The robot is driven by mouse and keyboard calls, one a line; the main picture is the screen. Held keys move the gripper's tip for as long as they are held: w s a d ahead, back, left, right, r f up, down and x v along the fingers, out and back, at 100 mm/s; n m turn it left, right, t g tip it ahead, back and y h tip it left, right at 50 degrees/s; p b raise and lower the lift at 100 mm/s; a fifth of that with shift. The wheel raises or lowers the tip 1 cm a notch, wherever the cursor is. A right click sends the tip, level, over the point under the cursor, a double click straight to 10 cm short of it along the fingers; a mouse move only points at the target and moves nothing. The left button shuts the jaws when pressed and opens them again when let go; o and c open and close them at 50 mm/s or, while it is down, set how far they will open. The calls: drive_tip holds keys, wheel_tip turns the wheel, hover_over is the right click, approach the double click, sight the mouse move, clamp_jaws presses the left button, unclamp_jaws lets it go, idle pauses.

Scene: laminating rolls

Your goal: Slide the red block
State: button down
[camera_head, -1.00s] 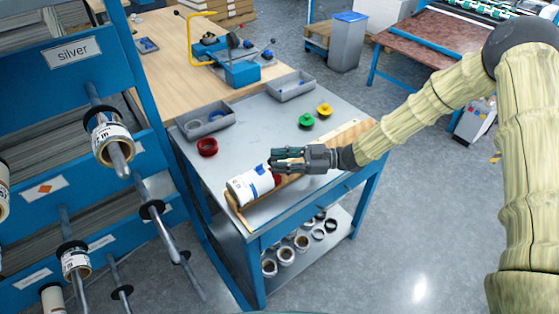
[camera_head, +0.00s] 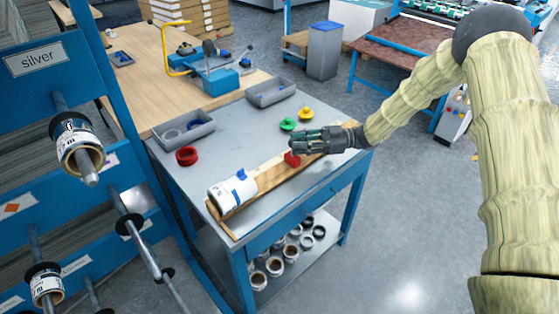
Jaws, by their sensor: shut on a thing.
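The red block (camera_head: 292,160) is on the wooden board (camera_head: 272,179) on the grey metal table. It stands apart from the white roll (camera_head: 226,195), to its right along the board. My gripper (camera_head: 296,144) is at the red block, shut on it, with the fingers covering its upper part.
A red ring (camera_head: 187,156), a green knob (camera_head: 288,124) and a yellow knob (camera_head: 306,113) sit on the table (camera_head: 238,135). Two grey trays stand at its back. A blue rack (camera_head: 80,160) with rolls on rods stands close at the left.

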drive_tip(key=w+d, duration=0.1)
drive_tip(key=d, duration=0.1)
drive_tip(key=w+d+b, duration=0.1)
drive_tip(key=w+d, duration=0.1)
drive_tip(key=d, duration=0.1)
drive_tip(key=w+d+b, duration=0.1)
drive_tip(key=w+d, duration=0.1)
drive_tip(key=shift+w+d, duration=0.2)
drive_tip(key=c, duration=1.4)
unclamp_jaws()
drive_tip(key=shift+c, duration=0.2)
drive_tip(key=shift+s, duration=0.1)
drive_tip(key=d, duration=1.2)
drive_tip(key=shift+w, duration=0.2)
